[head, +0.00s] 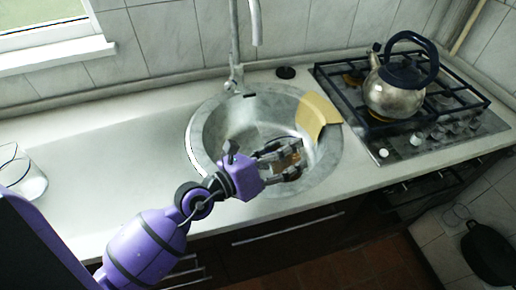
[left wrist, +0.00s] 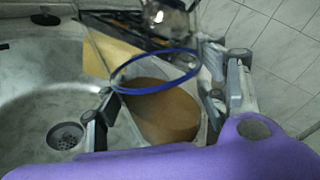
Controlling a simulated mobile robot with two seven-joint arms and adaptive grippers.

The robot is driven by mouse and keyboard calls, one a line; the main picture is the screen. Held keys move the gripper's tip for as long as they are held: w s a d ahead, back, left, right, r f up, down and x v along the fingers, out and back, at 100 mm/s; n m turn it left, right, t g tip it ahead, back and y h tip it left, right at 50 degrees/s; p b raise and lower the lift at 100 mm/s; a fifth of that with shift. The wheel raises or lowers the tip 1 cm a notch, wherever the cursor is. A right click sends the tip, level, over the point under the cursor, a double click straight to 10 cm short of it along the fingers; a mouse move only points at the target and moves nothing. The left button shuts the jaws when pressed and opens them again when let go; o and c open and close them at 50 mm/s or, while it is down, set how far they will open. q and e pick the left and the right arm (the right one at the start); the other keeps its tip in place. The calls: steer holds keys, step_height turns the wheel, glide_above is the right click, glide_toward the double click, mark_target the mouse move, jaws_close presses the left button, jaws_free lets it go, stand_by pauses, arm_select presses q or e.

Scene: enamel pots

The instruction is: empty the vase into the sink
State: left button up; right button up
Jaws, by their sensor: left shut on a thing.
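My left gripper (head: 283,160) reaches over the round metal sink (head: 207,124) and is shut on the vase. In the left wrist view the vase (left wrist: 204,127) has pale, see-through walls and a blue rim, with brown contents (left wrist: 160,108) inside. My left gripper's fingers (left wrist: 165,100) sit on either side of it there. In the head view the vase is small and mostly hidden by the fingers. The sink's drain (left wrist: 66,135) shows bare, left of the vase in the left wrist view. My right gripper is in neither view.
A tan board (head: 318,113) leans at the sink's right rim. A faucet (head: 235,60) stands behind the sink. A kettle (head: 394,92) sits on the stove (head: 450,135) to the right. A clear glass (head: 24,178) stands at far left; the counter (head: 110,145) between is clear.

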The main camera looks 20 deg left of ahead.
arm_select(q)
steer(key=shift+w+a+n, duration=0.1)
steer(key=shift+w+n, duration=0.05)
steer(key=shift+n, duration=0.55)
steer(key=shift+r, duration=0.15)
steer(key=shift+n, duration=0.6)
steer(key=shift+n, duration=0.4)
steer(key=shift+n+g, duration=0.3)
steer(key=shift+g, duration=0.1)
steer(key=shift+f+n, duration=0.25)
steer(key=shift+n, duration=0.05)
steer(key=shift+d+f+b, duration=0.2)
steer(key=shift+b, duration=0.15)
